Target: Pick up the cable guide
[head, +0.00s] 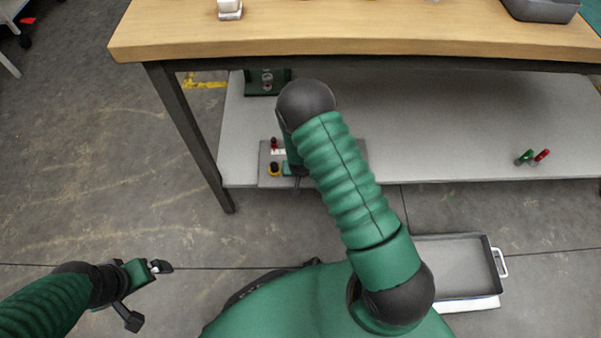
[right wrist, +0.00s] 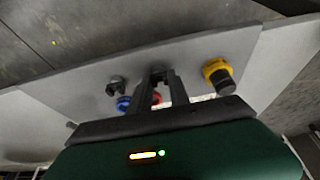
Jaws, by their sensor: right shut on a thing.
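A small dark piece (right wrist: 159,74), which I take to be the cable guide, sits between the fingertips of my right gripper (right wrist: 157,86) in the right wrist view. The fingers are shut on it, just over a grey plate, and hide much of it. In the head view, my right gripper (head: 297,185) is low at the shelf's front, largely covered by my own arm. I cannot tell whether the piece still touches the plate. My left gripper (head: 148,292) is open and empty over the floor at the lower left.
Red (head: 274,143) and yellow-black (head: 275,168) parts stand close by on the plate (head: 265,181); a blue one (right wrist: 123,103) shows in the wrist view. The wooden tabletop (head: 350,38) overhangs the shelf (head: 440,150). A grey tray (head: 455,293) lies lower right.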

